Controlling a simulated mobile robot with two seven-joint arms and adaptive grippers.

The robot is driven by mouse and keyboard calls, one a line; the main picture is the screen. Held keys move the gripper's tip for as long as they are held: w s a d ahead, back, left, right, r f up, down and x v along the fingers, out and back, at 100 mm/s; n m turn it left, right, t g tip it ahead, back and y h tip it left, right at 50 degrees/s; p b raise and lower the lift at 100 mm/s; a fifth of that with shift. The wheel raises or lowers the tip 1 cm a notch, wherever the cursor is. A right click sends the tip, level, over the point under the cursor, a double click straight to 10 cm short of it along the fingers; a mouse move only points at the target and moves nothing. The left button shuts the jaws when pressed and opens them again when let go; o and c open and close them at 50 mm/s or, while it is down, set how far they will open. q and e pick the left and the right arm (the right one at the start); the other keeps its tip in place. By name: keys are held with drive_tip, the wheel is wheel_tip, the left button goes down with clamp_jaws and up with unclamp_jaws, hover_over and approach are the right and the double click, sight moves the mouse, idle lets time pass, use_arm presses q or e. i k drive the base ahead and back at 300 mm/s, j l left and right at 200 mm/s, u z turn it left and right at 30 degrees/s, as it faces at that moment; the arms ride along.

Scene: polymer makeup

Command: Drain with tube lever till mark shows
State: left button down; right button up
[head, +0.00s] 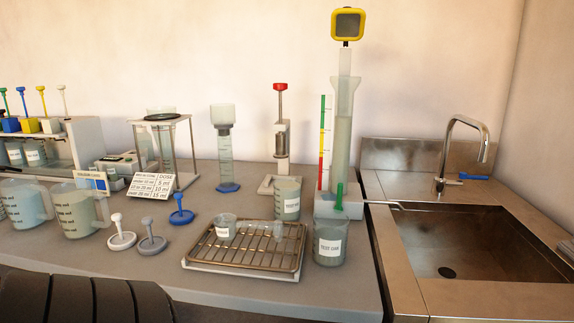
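A tall clear tube (343,125) stands at the right end of the bench and holds greyish liquid. A grey base (350,208) carries it, with an upright green lever (339,196) on its front. A red, yellow and green scale strip (323,145) stands just left of the tube. A labelled beaker (330,257) stands in front of the base; how full it is I cannot tell clearly. No mark in the tube can be made out at this size. Neither gripper is in view.
A wire rack on a tray (235,266) with a small cup (225,226) lies left of the beaker. A red-knobbed stand (281,130), another beaker (287,198) and a funnel-topped cylinder (224,150) stand behind. A steel sink (470,245) is to the right. Jugs (75,212) crowd the left.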

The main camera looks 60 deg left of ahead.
sight(338, 206)
drive_tip(key=u, duration=1.4)
